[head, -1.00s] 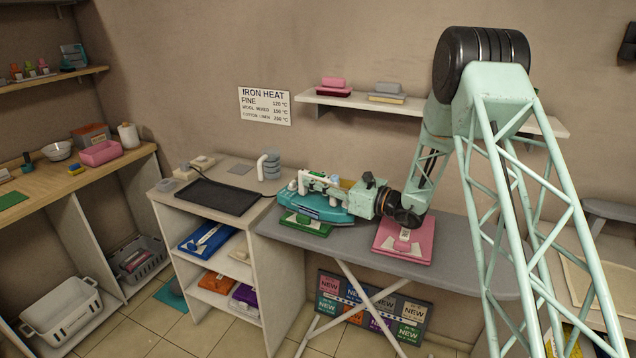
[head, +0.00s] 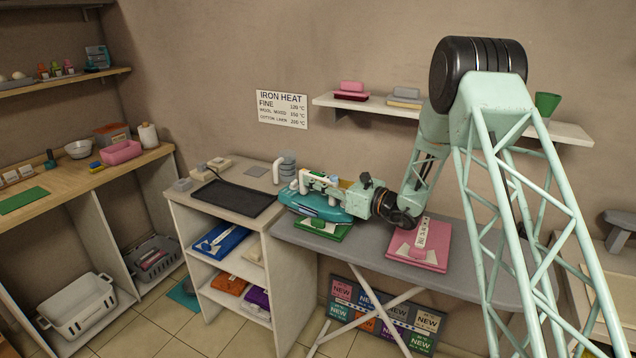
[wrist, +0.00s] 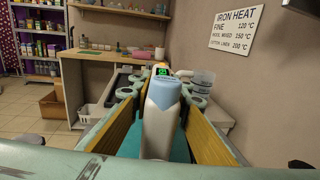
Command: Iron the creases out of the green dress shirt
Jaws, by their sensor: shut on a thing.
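The green dress shirt (head: 326,231) lies folded flat near the left end of the ironing board (head: 455,272). The teal iron (head: 318,208) is over the shirt and hides most of its top; its left tip reaches past the shirt's left edge. I cannot tell whether the soleplate touches the cloth. My gripper (head: 322,183) is shut on the iron's handle. In the wrist view the pale handle (wrist: 161,112), with a lit green display, stands between the fingers of my gripper (wrist: 160,98). Any creases are hidden or too small to see.
A pink folded shirt (head: 424,248) lies on the board close to the right, under my wrist. A shelf unit (head: 283,290) with a dark tray (head: 235,197) on top adjoins the board's left end. A wall shelf (head: 560,131) runs behind. The board's right part is bare.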

